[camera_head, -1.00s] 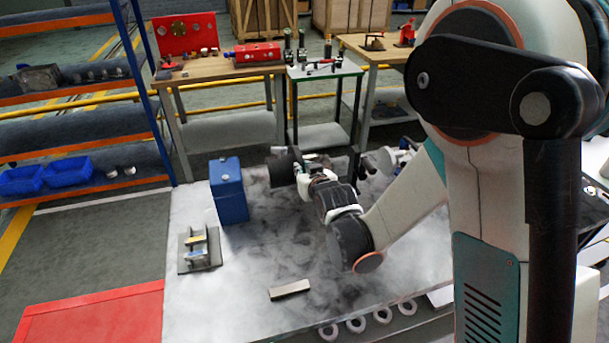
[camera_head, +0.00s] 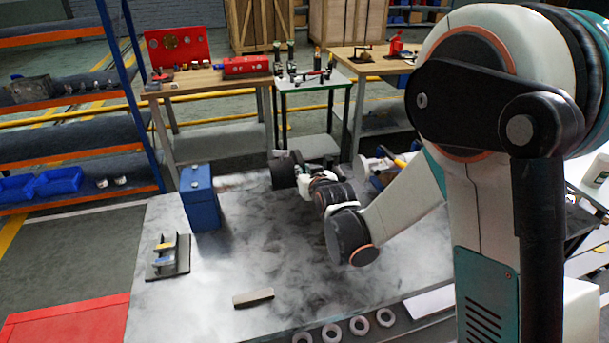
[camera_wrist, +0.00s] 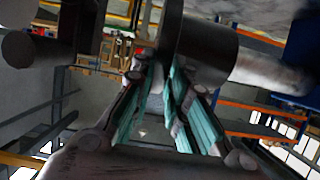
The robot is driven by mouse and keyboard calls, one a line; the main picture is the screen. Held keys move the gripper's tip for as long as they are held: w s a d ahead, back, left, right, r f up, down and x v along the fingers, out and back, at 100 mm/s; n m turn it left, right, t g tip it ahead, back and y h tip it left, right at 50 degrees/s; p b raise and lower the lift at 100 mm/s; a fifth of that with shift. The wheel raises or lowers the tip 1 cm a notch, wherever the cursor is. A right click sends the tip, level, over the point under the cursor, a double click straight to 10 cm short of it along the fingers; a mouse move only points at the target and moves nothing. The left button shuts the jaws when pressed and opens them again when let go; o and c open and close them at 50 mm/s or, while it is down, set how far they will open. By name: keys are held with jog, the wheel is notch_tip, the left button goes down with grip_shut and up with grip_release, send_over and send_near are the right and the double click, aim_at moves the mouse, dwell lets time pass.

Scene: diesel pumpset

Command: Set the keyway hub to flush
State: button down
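My gripper (camera_wrist: 158,78) shows in the wrist view, its two teal-padded fingers apart with a gap between them. A dark cylinder with a broad disc-like edge (camera_wrist: 207,50) stands just past the fingertips, above them in the picture. I cannot tell for sure that it is the keyway hub, or whether it touches a finger. A pale form (camera_wrist: 262,73) lies to its right. No shaft end or keyway can be made out. In the head view my arm reaches over the bench and the fingers cannot be made out. A dark cylinder (camera_head: 284,172) shows by its far end.
The grey bench top (camera_head: 290,265) holds a blue tank (camera_head: 200,200), a small metal fixture (camera_head: 167,257) and a loose flat bar (camera_head: 253,298). Several white rings (camera_head: 331,332) line its front edge. Shelving (camera_head: 70,90) and work tables (camera_head: 210,85) stand behind.

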jog(key=c, duration=1.6)
grip_release()
jog(key=shift+d, duration=0.25)
jog(key=shift+o, duration=0.2)
jog(key=shift+w+d, duration=0.1)
jog(key=shift+d, duration=0.05)
jog(key=v, duration=1.2)
jog(key=shift+a, duration=0.2)
jog(key=shift+d, duration=0.1)
